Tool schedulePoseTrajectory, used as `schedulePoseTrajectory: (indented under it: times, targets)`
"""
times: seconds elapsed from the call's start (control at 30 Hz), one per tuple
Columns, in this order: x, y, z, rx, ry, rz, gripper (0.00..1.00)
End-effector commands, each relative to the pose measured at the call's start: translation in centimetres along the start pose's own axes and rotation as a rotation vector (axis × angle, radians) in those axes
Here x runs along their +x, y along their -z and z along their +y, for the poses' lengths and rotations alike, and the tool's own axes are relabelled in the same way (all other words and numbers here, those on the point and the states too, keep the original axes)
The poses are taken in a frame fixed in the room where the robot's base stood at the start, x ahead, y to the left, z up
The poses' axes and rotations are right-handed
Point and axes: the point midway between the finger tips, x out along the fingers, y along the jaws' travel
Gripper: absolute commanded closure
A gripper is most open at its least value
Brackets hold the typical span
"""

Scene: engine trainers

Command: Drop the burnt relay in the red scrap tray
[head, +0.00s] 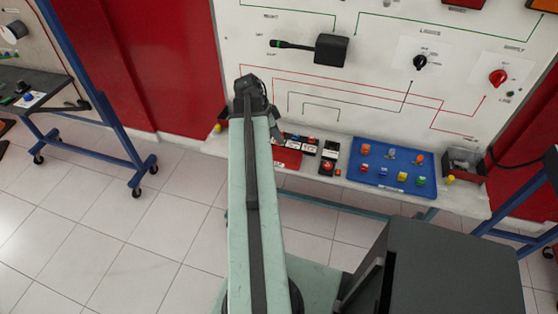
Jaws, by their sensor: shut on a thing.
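The red tray (288,158) lies on the white ledge just right of my arm, partly hidden by it. My gripper (276,128) is at the far end of my arm, above the ledge at the tray's back left. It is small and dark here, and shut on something. The held thing is too small and hidden to make out, so I cannot tell from this view that it is the burnt relay. No burnt relay shows clearly elsewhere.
Dark holders (328,158) with small parts stand right of the red tray. A blue tray (352,178) holds several coloured parts. The white panel (380,88) with switches rises behind.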

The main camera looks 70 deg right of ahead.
Motion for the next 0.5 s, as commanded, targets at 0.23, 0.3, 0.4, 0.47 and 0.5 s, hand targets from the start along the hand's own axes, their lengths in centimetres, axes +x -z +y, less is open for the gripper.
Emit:
schedulePoseTrajectory:
  times: [0.23, 0.3, 0.4, 0.47, 0.5]
  targets:
    - [-0.09, 0.0, -0.01, -0.001, 0.0, 0.0, 0.49]
    - [-0.09, -0.01, -0.01, -0.001, 0.0, 0.0, 0.49]
    - [-0.09, -0.02, -0.01, -0.001, 0.0, 0.0, 0.49]
    - [-0.16, -0.02, -0.01, -0.001, 0.0, 0.0, 0.49]
    - [-0.3, 0.0, -0.01, -0.001, 0.0, 0.0, 0.49]
